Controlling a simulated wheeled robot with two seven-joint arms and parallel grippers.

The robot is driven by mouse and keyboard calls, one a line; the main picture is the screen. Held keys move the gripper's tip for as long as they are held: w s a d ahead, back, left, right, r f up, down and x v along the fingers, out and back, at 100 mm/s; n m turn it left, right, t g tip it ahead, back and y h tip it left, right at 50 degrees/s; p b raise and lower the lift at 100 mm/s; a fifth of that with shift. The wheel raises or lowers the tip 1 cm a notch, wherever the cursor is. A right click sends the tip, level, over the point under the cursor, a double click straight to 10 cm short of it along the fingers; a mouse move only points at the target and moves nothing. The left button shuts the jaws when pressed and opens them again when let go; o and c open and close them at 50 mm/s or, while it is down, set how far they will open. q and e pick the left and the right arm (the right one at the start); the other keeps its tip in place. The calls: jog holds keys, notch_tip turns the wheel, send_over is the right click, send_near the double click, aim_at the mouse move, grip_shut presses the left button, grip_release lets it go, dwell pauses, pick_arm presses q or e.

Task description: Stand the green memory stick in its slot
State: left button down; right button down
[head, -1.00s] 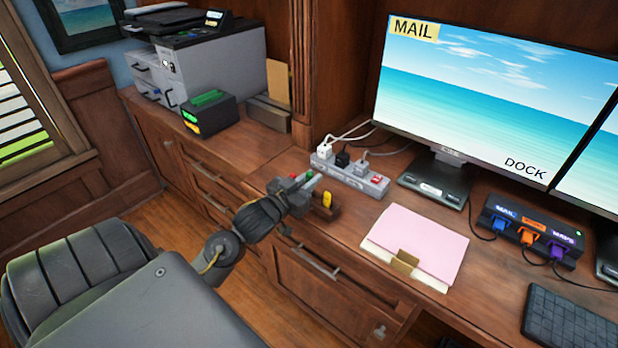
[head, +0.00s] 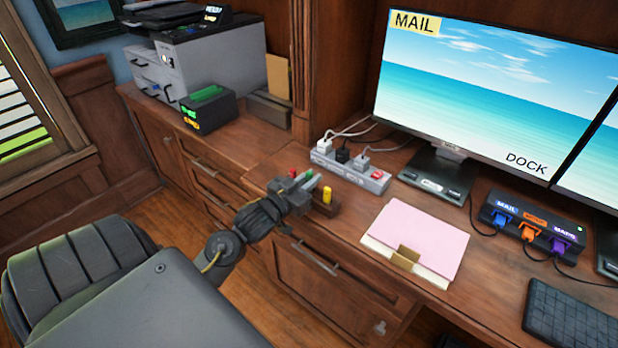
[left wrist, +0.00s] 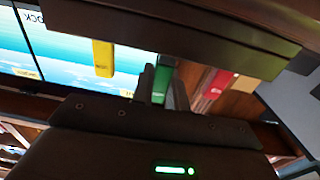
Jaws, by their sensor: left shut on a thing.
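My left gripper (head: 307,186) is at the front left of the desk, over a small brown holder (head: 326,209). It is shut on the green memory stick (head: 308,173), whose top shows by the fingers. The green stick also shows between the fingers in the left wrist view (left wrist: 161,83). A yellow stick (head: 327,194) stands upright in the holder, just right of my gripper. A red stick (head: 293,174) shows behind the gripper. The green stick's lower end and its slot are hidden, so I cannot tell whether it is seated. My right gripper is not in view.
A power strip (head: 350,172) with several plugs lies behind the holder. A pink folder (head: 417,240) lies to the right, and a dock (head: 530,228) with cables stands beyond it. A black box (head: 208,110) and a printer (head: 200,60) stand at the back left.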

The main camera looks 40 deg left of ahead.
pick_arm(q)
jog(key=shift+f+b, duration=0.3)
jog(key=shift+f, duration=0.6)
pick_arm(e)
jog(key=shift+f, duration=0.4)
pick_arm(q)
jog(key=c, duration=1.3)
grip_release()
jog(key=shift+s+f, duration=0.1)
jog(key=shift+s, duration=0.7)
jog(key=s, duration=0.9)
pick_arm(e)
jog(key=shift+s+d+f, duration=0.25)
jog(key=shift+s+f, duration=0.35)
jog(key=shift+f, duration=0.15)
